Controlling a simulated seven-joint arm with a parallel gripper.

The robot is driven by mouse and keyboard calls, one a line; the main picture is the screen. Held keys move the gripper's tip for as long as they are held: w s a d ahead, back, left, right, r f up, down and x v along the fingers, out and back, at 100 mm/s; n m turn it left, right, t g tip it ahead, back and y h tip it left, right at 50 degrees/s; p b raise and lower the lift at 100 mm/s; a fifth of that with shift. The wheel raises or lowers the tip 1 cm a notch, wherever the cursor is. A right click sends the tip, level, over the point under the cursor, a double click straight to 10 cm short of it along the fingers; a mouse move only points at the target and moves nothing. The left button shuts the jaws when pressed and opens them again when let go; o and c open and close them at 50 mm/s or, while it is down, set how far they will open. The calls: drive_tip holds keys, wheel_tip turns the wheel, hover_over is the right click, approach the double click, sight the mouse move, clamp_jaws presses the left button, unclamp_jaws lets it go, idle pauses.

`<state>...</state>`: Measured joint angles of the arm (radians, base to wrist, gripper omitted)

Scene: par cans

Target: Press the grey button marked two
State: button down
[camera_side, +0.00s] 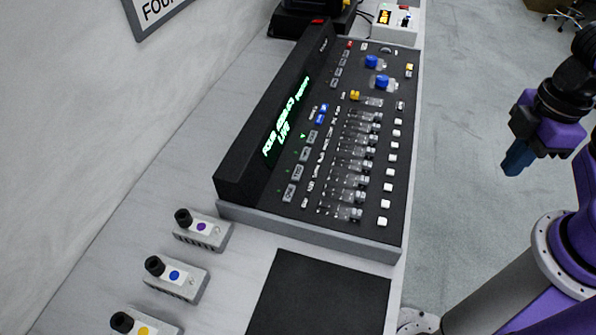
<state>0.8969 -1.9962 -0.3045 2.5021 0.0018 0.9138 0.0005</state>
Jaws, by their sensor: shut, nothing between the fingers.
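A black control console (262,200) with a sloped display stands on the long pale table. A short row of grey buttons (297,172) lies beside the display, near its lower end. Their lettering is too small to read, so I cannot tell which is marked two. Small green marks glow beside these buttons. The display (285,120) shows green text, with "LIVE" on its lower line. My gripper (516,160) is at the right, over the floor side of the table, well apart from the console. Its blue fingers are shut and empty.
Several sliders and a column of white buttons (388,187) fill the console's right side; blue knobs (382,83) sit farther up. Small boxes with black knobs (203,228) line the lower left. A dark mat (318,300) lies in front. Space between gripper and console looks clear.

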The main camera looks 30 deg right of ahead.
idle(0.8)
drive_tip(key=m+t+y, duration=0.4)
drive_tip(key=m+t, duration=0.4)
drive_tip(key=m, duration=2.6)
hover_over(298, 173)
wheel_tip(298, 173, down, 9)
drive_tip(key=shift+s+d, duration=0.2)
drive_tip(key=shift+s, duration=0.1)
drive_tip(key=shift+f, duration=0.25)
drive_tip(key=shift+f, duration=4.25)
drive_tip(key=shift+f, duration=0.1)
drive_tip(key=shift+f, duration=0.35)
